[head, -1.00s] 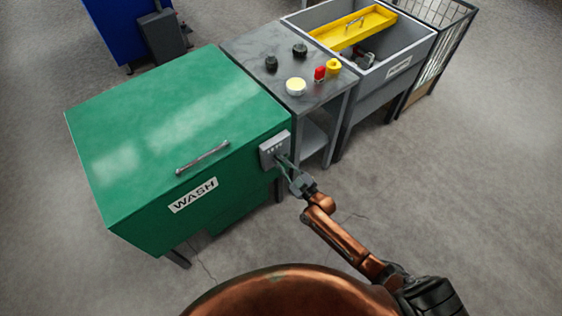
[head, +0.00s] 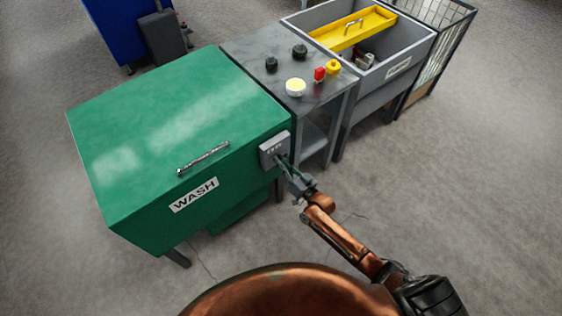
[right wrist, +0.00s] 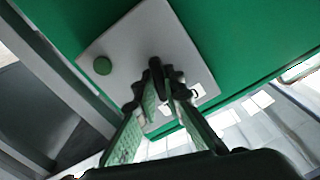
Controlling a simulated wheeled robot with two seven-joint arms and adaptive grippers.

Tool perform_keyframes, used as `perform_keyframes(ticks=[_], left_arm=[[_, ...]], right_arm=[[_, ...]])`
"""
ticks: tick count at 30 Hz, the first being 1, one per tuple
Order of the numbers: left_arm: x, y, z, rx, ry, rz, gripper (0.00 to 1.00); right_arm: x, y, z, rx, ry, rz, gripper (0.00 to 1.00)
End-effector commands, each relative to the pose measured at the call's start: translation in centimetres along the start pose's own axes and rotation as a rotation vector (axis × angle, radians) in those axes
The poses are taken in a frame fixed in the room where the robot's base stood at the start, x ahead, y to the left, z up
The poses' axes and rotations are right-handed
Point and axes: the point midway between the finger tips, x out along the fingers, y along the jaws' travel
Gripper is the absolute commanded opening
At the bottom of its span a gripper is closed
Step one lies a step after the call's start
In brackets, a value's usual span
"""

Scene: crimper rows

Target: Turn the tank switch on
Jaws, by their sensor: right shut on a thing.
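The green wash tank (head: 185,140) stands at the left of the head view, with a lid handle and a WASH label on it. A grey switch box (head: 274,149) is on its right front corner. In the right wrist view the box's pale plate (right wrist: 125,45) bears a round green button (right wrist: 102,66) and a dark switch lever (right wrist: 156,68). My right gripper (head: 284,163) is at the box. In the right wrist view its fingertips (right wrist: 158,88) are shut on the lever and partly hide it. The lever's exact tilt is hard to tell. My left gripper is not in view.
A grey table (head: 254,45) beside the tank carries black knobs, a pale yellow round button, a red piece and a yellow piece. Beyond it are a grey bin (head: 405,55) with a yellow tray (head: 340,32) and a wire cage. The floor in front is clear.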

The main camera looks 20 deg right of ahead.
Motion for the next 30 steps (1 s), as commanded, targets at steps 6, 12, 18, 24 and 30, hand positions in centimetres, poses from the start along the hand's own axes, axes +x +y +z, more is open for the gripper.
perform_keyframes(ticks=[6,12,18,24,30], left_arm=[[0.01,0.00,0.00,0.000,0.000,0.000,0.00],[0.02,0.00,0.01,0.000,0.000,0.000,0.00],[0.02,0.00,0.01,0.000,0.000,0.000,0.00],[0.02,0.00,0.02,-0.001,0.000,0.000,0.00],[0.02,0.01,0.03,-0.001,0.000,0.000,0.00]], right_arm=[[-0.03,0.09,-0.01,0.113,0.000,0.001,0.00],[-0.03,0.10,-0.01,0.170,0.000,0.001,0.00],[-0.03,0.11,-0.01,0.189,0.000,0.001,0.00],[-0.04,0.12,-0.01,0.190,0.000,0.001,0.00],[-0.04,0.12,-0.01,0.190,0.000,0.001,0.14]])
